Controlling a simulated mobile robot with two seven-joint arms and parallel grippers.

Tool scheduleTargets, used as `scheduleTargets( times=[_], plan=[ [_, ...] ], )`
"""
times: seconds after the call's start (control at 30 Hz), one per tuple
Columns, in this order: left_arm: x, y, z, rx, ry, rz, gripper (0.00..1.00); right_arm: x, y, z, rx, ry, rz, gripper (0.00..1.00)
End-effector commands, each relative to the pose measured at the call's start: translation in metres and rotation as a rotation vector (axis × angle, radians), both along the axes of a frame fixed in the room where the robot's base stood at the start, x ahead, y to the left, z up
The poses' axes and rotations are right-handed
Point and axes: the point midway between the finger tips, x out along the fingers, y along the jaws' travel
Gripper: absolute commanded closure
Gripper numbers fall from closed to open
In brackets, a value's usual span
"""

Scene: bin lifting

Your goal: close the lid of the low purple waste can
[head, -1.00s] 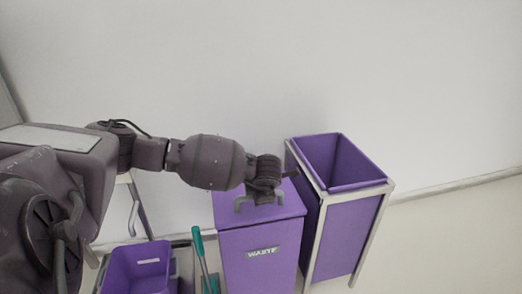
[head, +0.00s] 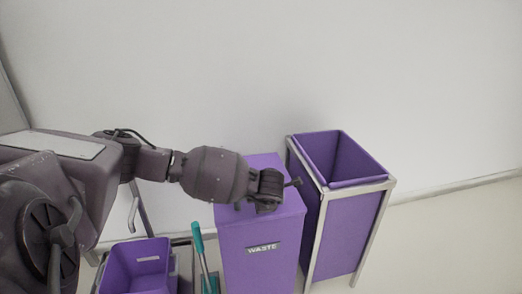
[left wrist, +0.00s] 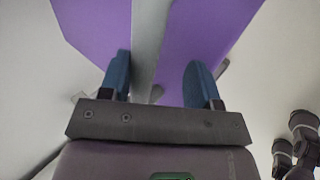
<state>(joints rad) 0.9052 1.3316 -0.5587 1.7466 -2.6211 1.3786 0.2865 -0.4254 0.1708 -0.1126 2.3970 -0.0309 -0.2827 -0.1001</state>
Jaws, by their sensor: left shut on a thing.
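The low purple waste can (head: 262,270) with the WASTE label stands at the lower middle of the head view. Its lid (head: 292,203) looks to lie flat across the top. My left gripper (head: 268,205) is at the lid's grey handle, which is mostly hidden by the gripper and wrist. In the left wrist view, the blue-tipped fingers of my left gripper (left wrist: 158,82) look spread, with purple surfaces and a grey strip beyond them. I take it to be shut on the handle, but the hold is not clearly visible. My right gripper is not in view.
A taller open purple bin (head: 343,230) in a metal frame stands close to the can's right side. A small purple bucket (head: 137,268) and a teal-handled tool (head: 198,240) are on the left. A white wall (head: 300,70) rises behind. Floor is clear at the right.

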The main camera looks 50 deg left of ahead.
Motion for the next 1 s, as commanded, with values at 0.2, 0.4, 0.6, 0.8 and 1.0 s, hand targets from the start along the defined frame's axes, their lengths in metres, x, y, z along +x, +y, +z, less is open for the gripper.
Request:
scheduleTargets(
  times=[0.2,0.4,0.6,0.8,1.0],
  plan=[
    [-0.006,-0.004,-0.011,-0.01,0.022,-0.002,0.52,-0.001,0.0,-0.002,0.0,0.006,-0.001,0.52],
    [-0.009,-0.012,0.007,-0.011,0.014,-0.004,0.52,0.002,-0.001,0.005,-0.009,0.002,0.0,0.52],
    [-0.016,-0.032,0.043,-0.01,0.002,-0.008,0.52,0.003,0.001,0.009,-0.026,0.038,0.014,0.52],
    [-0.024,-0.048,0.072,-0.006,-0.003,-0.006,0.52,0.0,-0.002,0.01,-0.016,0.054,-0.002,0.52],
    [-0.029,-0.058,0.086,-0.004,-0.002,-0.004,0.52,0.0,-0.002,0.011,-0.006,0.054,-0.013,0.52]
  ],
)
